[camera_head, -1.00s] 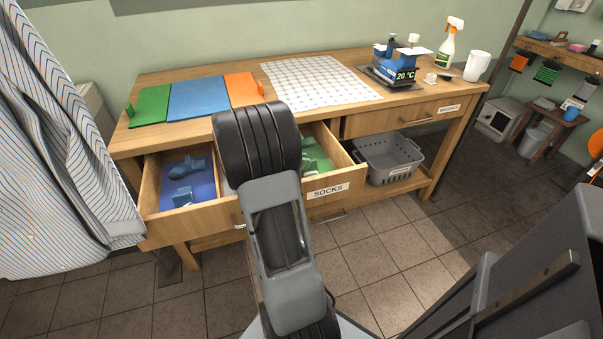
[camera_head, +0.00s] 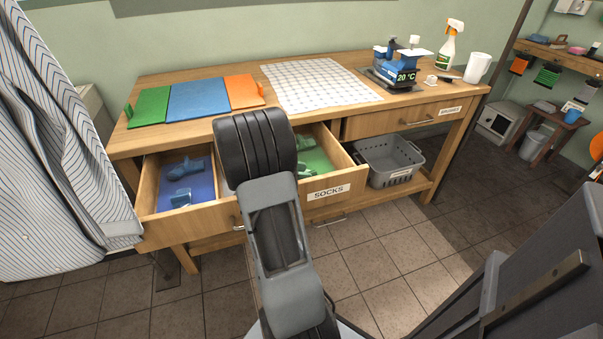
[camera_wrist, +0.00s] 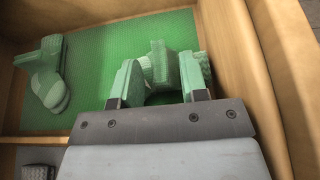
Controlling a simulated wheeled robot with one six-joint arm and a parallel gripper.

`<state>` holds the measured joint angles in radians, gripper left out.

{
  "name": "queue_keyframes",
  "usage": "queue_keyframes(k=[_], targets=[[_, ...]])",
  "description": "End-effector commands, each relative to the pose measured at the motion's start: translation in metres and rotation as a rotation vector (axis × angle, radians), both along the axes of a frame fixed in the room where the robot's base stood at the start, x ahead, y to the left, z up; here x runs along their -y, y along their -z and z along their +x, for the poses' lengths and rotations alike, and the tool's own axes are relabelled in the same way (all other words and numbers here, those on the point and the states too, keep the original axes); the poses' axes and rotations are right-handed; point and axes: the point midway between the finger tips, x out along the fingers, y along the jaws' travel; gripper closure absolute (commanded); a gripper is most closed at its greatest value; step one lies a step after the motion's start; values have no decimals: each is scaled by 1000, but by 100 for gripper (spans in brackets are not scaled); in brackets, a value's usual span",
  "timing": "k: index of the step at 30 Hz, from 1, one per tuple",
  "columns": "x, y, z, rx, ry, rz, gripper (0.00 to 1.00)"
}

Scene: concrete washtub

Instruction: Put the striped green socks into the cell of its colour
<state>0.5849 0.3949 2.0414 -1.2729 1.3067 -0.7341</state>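In the wrist view, my gripper (camera_wrist: 160,88) is low over the green-lined cell (camera_wrist: 92,42) of the open drawer. Its two fingers stand apart, with a green sock bundle with a ribbed cuff (camera_wrist: 160,63) between them. I cannot tell whether the fingers touch it. Another green sock bundle (camera_wrist: 45,78) lies on the green lining to the left. In the head view, my wrist and arm hide the gripper and the middle of the drawer. Part of the green cell (camera_head: 322,158) shows to the right of the arm.
The drawer's front wall (camera_head: 345,193) is labelled SOCKS. Blue socks (camera_head: 186,168) lie in the blue-lined cell at left. Wooden walls border the green cell closely at right.

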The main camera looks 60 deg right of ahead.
Motion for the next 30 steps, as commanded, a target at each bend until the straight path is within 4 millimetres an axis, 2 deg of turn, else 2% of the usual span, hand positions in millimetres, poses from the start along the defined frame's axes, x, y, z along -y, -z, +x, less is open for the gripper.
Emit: queue_keyframes(k=[10,21,30], targets=[[-4,-8,4,1,-3,-1,60],[-56,-35,42,0,-4,0,60],[-84,-48,62,-1,-1,0,60]])
